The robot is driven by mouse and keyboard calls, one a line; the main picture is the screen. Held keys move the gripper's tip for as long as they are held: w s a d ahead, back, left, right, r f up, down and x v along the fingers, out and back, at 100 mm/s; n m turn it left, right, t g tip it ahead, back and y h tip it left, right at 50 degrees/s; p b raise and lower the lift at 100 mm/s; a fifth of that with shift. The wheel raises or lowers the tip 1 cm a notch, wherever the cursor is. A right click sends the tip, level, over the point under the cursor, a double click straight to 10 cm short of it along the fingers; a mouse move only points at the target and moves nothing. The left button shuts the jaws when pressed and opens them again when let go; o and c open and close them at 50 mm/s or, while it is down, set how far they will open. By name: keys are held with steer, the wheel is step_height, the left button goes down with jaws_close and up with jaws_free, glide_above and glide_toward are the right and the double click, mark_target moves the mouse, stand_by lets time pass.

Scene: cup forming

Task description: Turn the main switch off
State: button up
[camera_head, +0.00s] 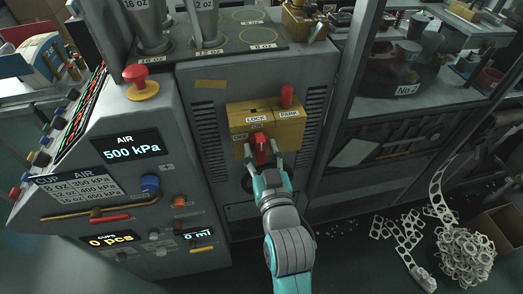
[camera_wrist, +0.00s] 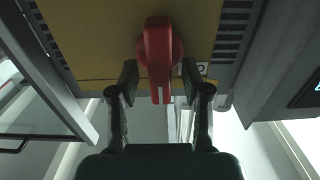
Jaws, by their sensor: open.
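The main switch is a red rotary handle (camera_head: 261,149) on a yellow plate (camera_head: 240,119) on the front of the grey machine. In the wrist view the red handle (camera_wrist: 159,60) points straight along the picture's vertical, with a white line at its lower end. My gripper (camera_head: 263,157) is at the handle from below. In the wrist view the fingers of my gripper (camera_wrist: 160,88) are open, one on each side of the handle's end, with small gaps visible. The label by the handle is partly hidden.
A red peg (camera_head: 287,96) stands at the PARK label, right of the LOCK label. A red emergency button (camera_head: 135,75) and the AIR display (camera_head: 125,147) are on the left panel. Scrap webbing (camera_head: 465,256) lies on the floor at right. Cup stacks (camera_head: 205,22) stand on top.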

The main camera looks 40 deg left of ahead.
jaws_close()
stand_by(0.4)
steer(key=n, duration=0.5)
steer(key=shift+s+a, duration=0.15)
steer(key=shift+s, duration=0.05)
steer(key=n, duration=0.4)
steer(key=shift+s+a+f+n, duration=0.15)
steer(key=shift+n, duration=0.15)
steer(key=n, duration=0.4)
steer(key=shift+s+f, duration=0.1)
steer(key=shift+f, duration=0.1)
steer(key=shift+a+f+n, duration=0.1)
steer(key=shift+f+n, duration=0.05)
steer(key=shift+n, duration=0.9)
steer(key=shift+f+n, duration=0.1)
steer(key=shift+n, duration=0.95)
